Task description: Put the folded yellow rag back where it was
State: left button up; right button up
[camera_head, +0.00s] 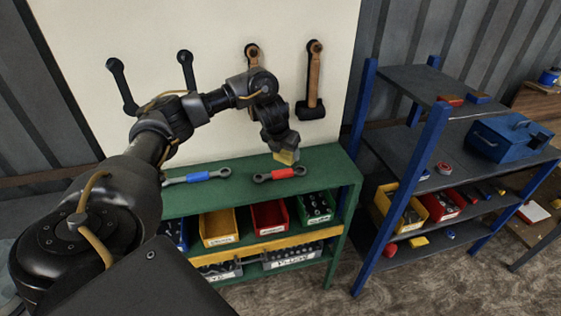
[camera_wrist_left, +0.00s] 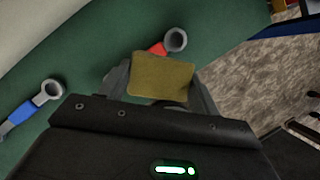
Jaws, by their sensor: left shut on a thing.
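The folded yellow rag (camera_wrist_left: 161,77) is held between the fingers of my left gripper (camera_wrist_left: 160,85). In the head view the rag (camera_head: 287,157) shows at the tip of my left gripper (camera_head: 283,150), above the right part of the green bench top. I cannot tell how high above the top it is. A red-handled wrench (camera_head: 280,174) lies on the green bench (camera_head: 240,172) just below and is partly hidden behind the rag in the wrist view. My right gripper is not in view.
A blue-handled wrench (camera_head: 197,177) lies to the left on the bench top. Two hammers hang on the pale board (camera_head: 220,30) behind. Bins stand on the shelf below. A blue-posted rack (camera_head: 428,140) with a blue toolbox (camera_head: 505,138) stands at the right.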

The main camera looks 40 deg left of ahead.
pick_arm(q)
jog(key=s+d+f+n+g+y+b, duration=0.1)
jog(key=d+f+n+g+y+b, duration=0.1)
jog(key=d+n, duration=0.55)
jog(key=s+d+f+n+g+y+b, duration=0.1)
jog(key=s+d+f+n+y+b, duration=0.3)
jog(key=d, duration=0.6)
jog(key=s+d+r+n+g+h+b, duration=0.2)
jog(key=s+d+n+g+h+b, duration=0.2)
jog(key=n, duration=1.8)
jog(key=s+d+g+h, duration=0.2)
jog(key=shift+s+d+h, duration=0.35)
jog(key=shift+h, duration=0.05)
